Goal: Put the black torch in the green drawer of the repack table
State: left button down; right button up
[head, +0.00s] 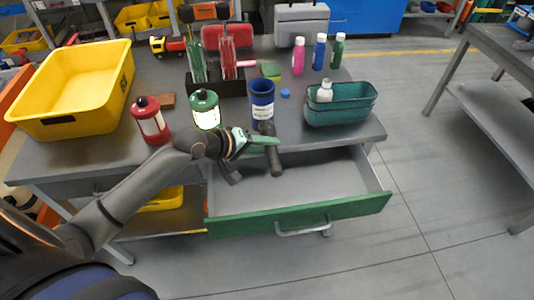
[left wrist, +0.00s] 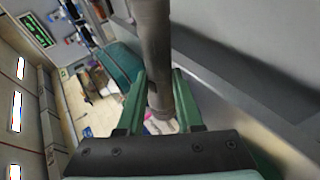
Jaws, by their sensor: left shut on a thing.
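My left gripper (head: 272,141) is shut on the black torch (head: 276,163), which hangs roughly upright over the rear left part of the open drawer. In the left wrist view the torch (left wrist: 153,45) stands between the green fingers of the gripper (left wrist: 158,100). The green drawer (head: 345,210) is pulled out from the front of the repack table (head: 315,142); its grey inside looks empty. The torch's exact height above the drawer floor is hard to tell. My right gripper is not in view.
On the table stand a yellow bin (head: 110,85), a red lantern (head: 150,122), a green lantern (head: 204,108), a blue cup (head: 262,100) and a teal basket (head: 340,112) with a white bottle. Several bottles stand behind. The floor right of the drawer is clear.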

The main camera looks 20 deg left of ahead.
pick_arm(q)
jog(key=shift+w+d+f, duration=0.1)
jog(key=shift+w+f, duration=0.05)
jog(key=shift+f, duration=1.55)
jog(key=shift+f, duration=0.1)
jog(key=shift+f, duration=0.4)
jog(key=c, duration=0.6)
grip_release()
jog(key=shift+o, duration=0.2)
jog(key=v, duration=1.2)
jog(key=shift+r+p, duration=0.3)
jog(key=shift+r, duration=0.2)
